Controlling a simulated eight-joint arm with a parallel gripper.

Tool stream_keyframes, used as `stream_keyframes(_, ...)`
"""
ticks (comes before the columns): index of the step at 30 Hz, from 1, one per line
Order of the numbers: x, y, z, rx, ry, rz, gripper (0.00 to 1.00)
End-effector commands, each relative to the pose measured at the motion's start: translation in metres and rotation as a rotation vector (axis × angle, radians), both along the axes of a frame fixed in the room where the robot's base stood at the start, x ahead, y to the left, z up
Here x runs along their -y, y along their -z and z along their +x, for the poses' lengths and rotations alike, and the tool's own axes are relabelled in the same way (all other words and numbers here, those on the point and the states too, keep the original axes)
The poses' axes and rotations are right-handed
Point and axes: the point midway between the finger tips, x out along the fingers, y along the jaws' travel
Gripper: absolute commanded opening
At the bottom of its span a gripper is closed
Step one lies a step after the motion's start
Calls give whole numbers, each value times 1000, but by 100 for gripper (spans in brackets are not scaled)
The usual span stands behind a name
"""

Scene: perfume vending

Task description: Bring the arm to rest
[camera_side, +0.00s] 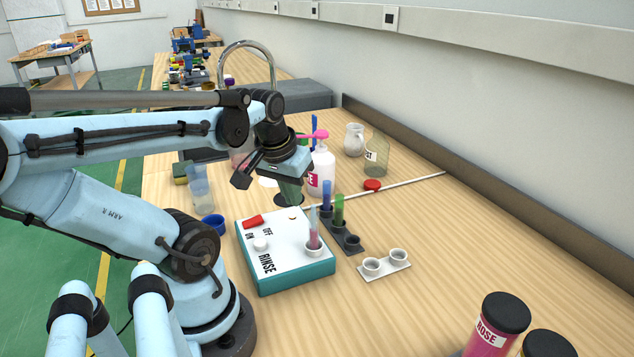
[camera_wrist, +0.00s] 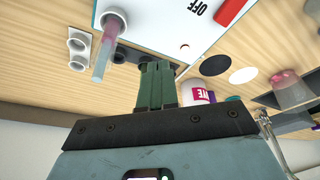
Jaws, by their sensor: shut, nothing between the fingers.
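My gripper (camera_side: 291,196) hangs from my arm, with green fingers pointing down behind the rinse box (camera_side: 300,280). In the wrist view its two green fingers (camera_wrist: 157,72) lie side by side, shut and empty.
A dark rack (camera_side: 345,235) holds blue and green tubes right of the box. A white two-cup rack (camera_side: 384,268) stands empty. A pink-topped pump bottle (camera_side: 321,172) is close behind my gripper. ROSE bottle (camera_side: 492,325) stands at front right. The table's right middle is clear.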

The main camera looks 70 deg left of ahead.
Motion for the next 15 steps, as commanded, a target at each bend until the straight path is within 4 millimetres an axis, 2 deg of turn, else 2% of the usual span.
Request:
stream_keyframes(1,12,-5,19,47,107,41,0)
stream_keyframes(3,30,-8,38,99,220,77,0)
stream_keyframes(6,60,-9,58,157,355,99,0)
stream_keyframes(12,115,-11,79,252,569,120,0)
stream_keyframes(15,131,-12,83,280,628,123,0)
